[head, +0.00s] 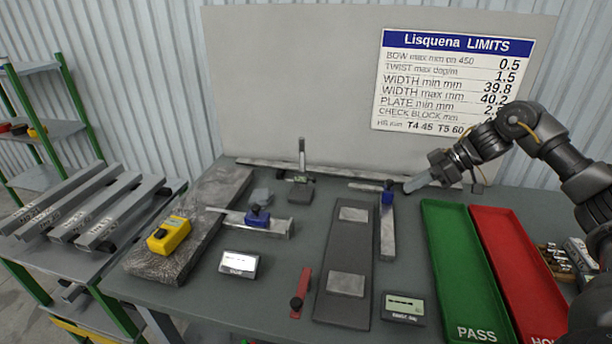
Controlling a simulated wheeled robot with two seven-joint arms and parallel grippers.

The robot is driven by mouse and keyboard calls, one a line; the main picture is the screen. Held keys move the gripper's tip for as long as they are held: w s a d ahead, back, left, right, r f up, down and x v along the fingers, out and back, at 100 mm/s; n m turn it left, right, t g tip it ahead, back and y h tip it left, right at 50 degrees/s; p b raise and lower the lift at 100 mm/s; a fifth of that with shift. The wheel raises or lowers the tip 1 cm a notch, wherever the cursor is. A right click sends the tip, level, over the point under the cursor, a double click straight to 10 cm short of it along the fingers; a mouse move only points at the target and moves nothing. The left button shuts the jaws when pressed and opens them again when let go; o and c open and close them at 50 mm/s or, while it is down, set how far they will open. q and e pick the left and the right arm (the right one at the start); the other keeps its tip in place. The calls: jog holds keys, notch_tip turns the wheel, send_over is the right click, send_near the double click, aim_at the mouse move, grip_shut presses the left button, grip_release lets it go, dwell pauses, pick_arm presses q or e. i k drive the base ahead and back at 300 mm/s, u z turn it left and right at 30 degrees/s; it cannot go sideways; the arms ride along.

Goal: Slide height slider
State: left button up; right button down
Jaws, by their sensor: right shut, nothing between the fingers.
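Two blue sliders show on the table. One blue slider (388,193) sits near the top of a grey metal bar (388,237) that lies front to back. The other blue slider (257,216) sits on a metal bar lying across the grey stone slab's right edge. A small upright post (302,154) on a dark base (300,192) stands at the back. I cannot tell which of these is the height slider. My right gripper (411,185) is shut and empty, just right of the first blue slider, apparently not touching it. My left gripper is not in view.
A green PASS tray (442,212) and a red tray (490,217) stand at the right. A dark plate (345,260) lies mid-table. A yellow device (168,235) rests on the stone slab (150,263). Small displays (238,264) and (403,308) stand in front.

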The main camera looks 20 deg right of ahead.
aim_at(300, 178)
jog(key=u, duration=0.05)
jog(key=i, duration=1)
